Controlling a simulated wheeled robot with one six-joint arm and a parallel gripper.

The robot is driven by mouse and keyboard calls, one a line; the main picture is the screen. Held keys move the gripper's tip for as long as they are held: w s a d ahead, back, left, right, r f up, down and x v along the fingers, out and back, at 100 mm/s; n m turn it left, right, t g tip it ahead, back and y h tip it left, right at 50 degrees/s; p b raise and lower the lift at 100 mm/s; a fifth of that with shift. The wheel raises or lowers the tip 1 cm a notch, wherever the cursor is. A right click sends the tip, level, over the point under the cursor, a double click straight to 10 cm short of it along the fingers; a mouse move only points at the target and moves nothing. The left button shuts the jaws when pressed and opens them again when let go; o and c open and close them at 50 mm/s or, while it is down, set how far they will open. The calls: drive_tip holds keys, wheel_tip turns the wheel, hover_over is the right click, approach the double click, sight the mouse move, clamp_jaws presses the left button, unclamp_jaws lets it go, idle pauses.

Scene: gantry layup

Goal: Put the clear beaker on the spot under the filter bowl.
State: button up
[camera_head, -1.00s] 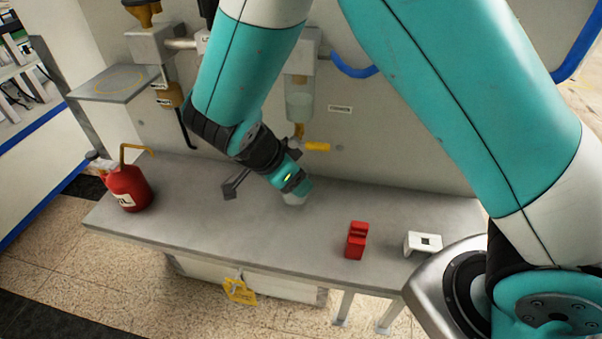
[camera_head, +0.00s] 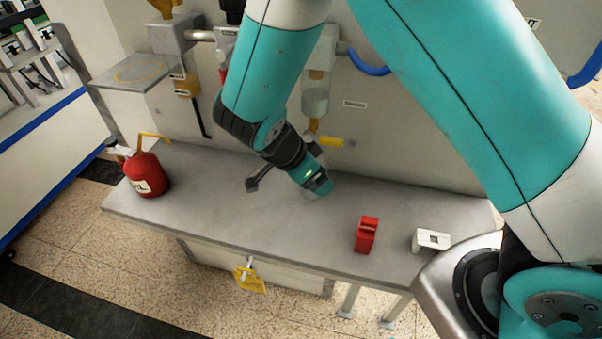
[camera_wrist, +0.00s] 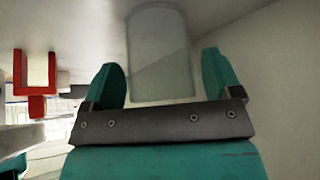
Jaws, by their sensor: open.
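The clear beaker (camera_wrist: 160,60) stands between the two spread fingers of my gripper (camera_wrist: 162,82) in the wrist view, with a gap showing at each side. In the head view the beaker (camera_head: 309,194) is a pale, mostly hidden shape on the grey bench, beneath my gripper (camera_head: 318,190). My gripper is open and tilted down to the right. The clear filter bowl (camera_head: 315,101) hangs on the wall behind, with a yellow drain tap (camera_head: 330,141) below it. The bench spot under the bowl is hidden by my arm and gripper.
A red can (camera_head: 148,176) stands at the bench's left end. A red block (camera_head: 366,235) and a white holder (camera_head: 432,240) sit to the right. A dark bracket (camera_head: 257,179) lies left of my gripper. A small shelf (camera_head: 135,72) with a yellow ring is at upper left.

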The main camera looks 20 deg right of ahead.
drive_tip(key=shift+a+r, duration=0.3)
drive_tip(key=shift+r, duration=0.1)
drive_tip(key=shift+s+a+r+b, duration=0.15)
drive_tip(key=shift+a+r+b, duration=0.2)
drive_tip(key=shift+a, duration=0.25)
drive_tip(key=shift+s+a+r+b, duration=0.1)
drive_tip(key=shift+a+r+b, duration=0.25)
drive_tip(key=shift+a, duration=0.25)
drive_tip(key=a+b, duration=0.1)
drive_tip(key=a, duration=0.2)
drive_tip(key=s+a+b, duration=0.1)
drive_tip(key=a, duration=0.6)
drive_tip(key=shift+s+a+r+b, duration=0.15)
drive_tip(key=shift+s+a+b, duration=0.15)
drive_tip(key=shift+b, duration=0.1)
drive_tip(key=s+d+r+n+y, duration=0.4)
drive_tip(key=s+r+n, duration=0.3)
drive_tip(key=n, duration=0.4)
drive_tip(key=s+d+r+n+g+y, duration=0.1)
drive_tip(key=s+d+r+n+y, duration=0.4)
drive_tip(key=s+n, duration=0.4)
wheel_tip(320, 180, up, 3)
drive_tip(key=n+y, duration=0.1)
drive_tip(key=n, duration=0.2)
drive_tip(key=shift+s+d+f+y, duration=0.2)
drive_tip(key=shift+s+y, duration=0.05)
drive_tip(key=shift+y, duration=0.15)
